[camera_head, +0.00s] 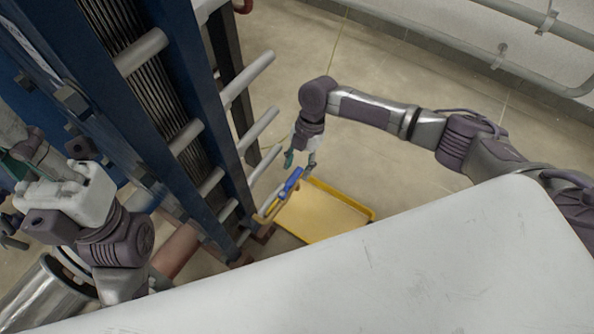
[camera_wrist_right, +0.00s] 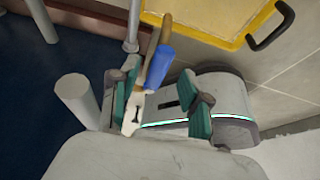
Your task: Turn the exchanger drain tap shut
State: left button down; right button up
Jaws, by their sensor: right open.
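The drain tap has a blue handle (camera_head: 288,186) at the foot of the blue exchanger frame (camera_head: 185,80). In the right wrist view the blue handle (camera_wrist_right: 159,66) slants between my finger pads, with a brownish part beyond it and a pale metal part close to the left pad. My right gripper (camera_head: 301,163) is open around the handle's near end; I cannot tell whether either pad touches it. Its teal pads (camera_wrist_right: 168,100) stand apart in the wrist view. My left gripper (camera_head: 28,165) is at the far left beside the exchanger; its fingers are partly hidden.
A yellow tray (camera_head: 325,212) lies on the floor under the tap; its rim and black handle (camera_wrist_right: 270,25) show in the wrist view. Pale bars (camera_head: 250,78) stick out from the exchanger beside my right gripper. Open floor (camera_head: 400,90) lies to the right.

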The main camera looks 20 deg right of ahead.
jog(key=shift+s+a+f, duration=0.15)
jog(key=shift+a+f, duration=0.05)
jog(key=shift+f, duration=0.4)
grip_shut()
